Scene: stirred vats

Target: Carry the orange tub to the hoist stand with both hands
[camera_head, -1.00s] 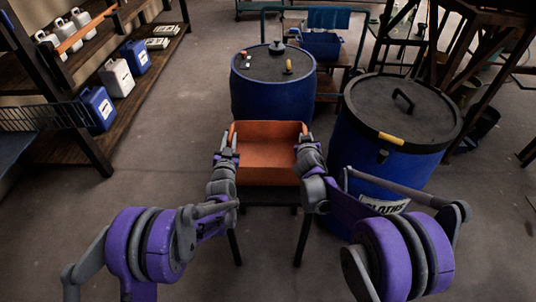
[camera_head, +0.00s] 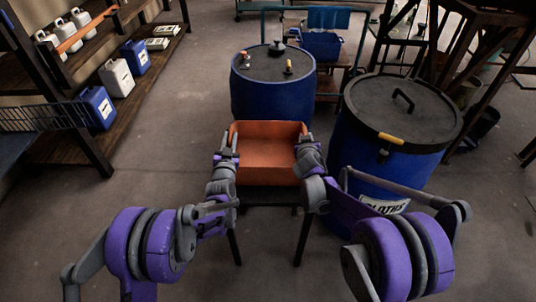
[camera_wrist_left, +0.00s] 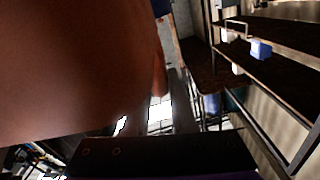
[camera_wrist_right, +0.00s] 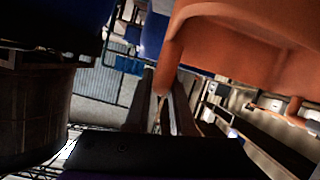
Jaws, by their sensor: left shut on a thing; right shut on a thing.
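The orange tub (camera_head: 266,172) is in the middle of the head view, open at the top and apparently empty. It sits at or just above a dark stand with thin legs (camera_head: 236,246); contact between them is hidden. My left gripper (camera_head: 229,148) is shut on the tub's left side and my right gripper (camera_head: 303,146) on its right side. The tub's orange wall fills much of the left wrist view (camera_wrist_left: 70,70) and also shows in the right wrist view (camera_wrist_right: 245,45). I cannot tell which stand is the hoist stand.
A blue drum (camera_head: 272,95) stands just behind the tub. A larger blue drum with a black lid (camera_head: 390,150) stands close by my right arm. Shelves with jugs (camera_head: 117,77) line the left. The floor left of the tub (camera_head: 165,140) is clear.

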